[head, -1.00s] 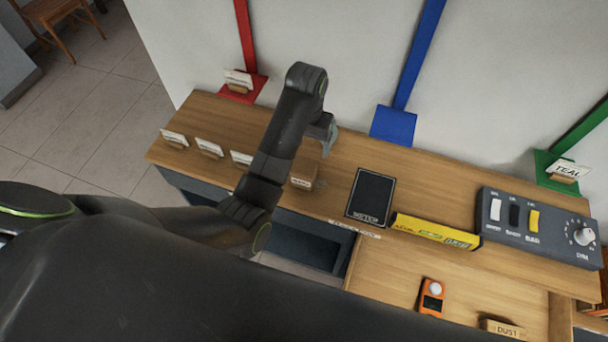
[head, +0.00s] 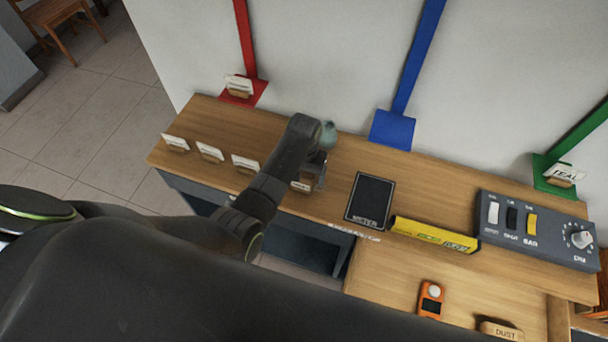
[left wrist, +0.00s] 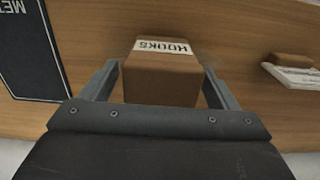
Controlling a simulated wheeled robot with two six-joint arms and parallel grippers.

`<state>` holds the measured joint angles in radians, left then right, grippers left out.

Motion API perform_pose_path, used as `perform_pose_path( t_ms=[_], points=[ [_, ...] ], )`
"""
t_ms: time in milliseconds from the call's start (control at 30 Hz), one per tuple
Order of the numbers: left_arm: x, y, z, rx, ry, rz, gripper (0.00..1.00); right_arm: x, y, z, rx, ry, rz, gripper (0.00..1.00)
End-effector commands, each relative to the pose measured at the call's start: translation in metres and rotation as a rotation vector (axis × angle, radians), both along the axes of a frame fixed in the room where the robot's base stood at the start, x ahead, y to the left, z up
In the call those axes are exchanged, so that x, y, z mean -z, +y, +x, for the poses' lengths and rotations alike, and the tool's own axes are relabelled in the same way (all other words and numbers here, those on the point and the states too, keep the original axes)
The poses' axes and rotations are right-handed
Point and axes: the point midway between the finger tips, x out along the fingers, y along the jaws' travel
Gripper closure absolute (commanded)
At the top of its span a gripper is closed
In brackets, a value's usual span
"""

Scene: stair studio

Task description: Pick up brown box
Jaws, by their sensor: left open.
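The brown box (left wrist: 162,80) carries a white label reading HOOKS and sits on the wooden bench. In the left wrist view it lies between the two fingers of my open left gripper (left wrist: 160,72), one finger on each side. I cannot tell whether either finger touches it. In the head view my left gripper (head: 318,176) is low over the bench beside the box (head: 301,187), which is largely hidden by my arm. My right gripper is not in view.
A dark METER panel (head: 370,200) lies right of the box, with a yellow box (head: 434,234) and a switch panel (head: 535,230) farther right. Several label cards (head: 210,152) stand to the left. A teal rounded object (head: 328,134) shows behind my arm.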

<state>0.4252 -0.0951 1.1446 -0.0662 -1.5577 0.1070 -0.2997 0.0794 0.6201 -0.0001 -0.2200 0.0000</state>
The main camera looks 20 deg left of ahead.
Motion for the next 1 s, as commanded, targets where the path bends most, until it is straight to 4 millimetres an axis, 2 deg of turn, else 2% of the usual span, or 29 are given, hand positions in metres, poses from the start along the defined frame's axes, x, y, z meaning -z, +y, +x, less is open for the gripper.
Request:
perform_pose_path(
  t_ms=[233, 567, 900, 1000],
  points=[
    [0.024, 0.001, 0.001, 0.000, 0.000, 0.000, 0.18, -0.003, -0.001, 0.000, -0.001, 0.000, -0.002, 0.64],
    [0.028, 0.001, 0.001, 0.000, -0.001, 0.000, 0.18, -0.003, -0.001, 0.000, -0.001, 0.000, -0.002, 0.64],
    [0.028, 0.001, 0.001, 0.000, -0.001, 0.000, 0.63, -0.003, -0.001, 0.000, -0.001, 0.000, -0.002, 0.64],
    [0.027, 0.001, 0.001, 0.000, -0.001, 0.000, 0.73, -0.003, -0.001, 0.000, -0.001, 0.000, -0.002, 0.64]
  ],
)
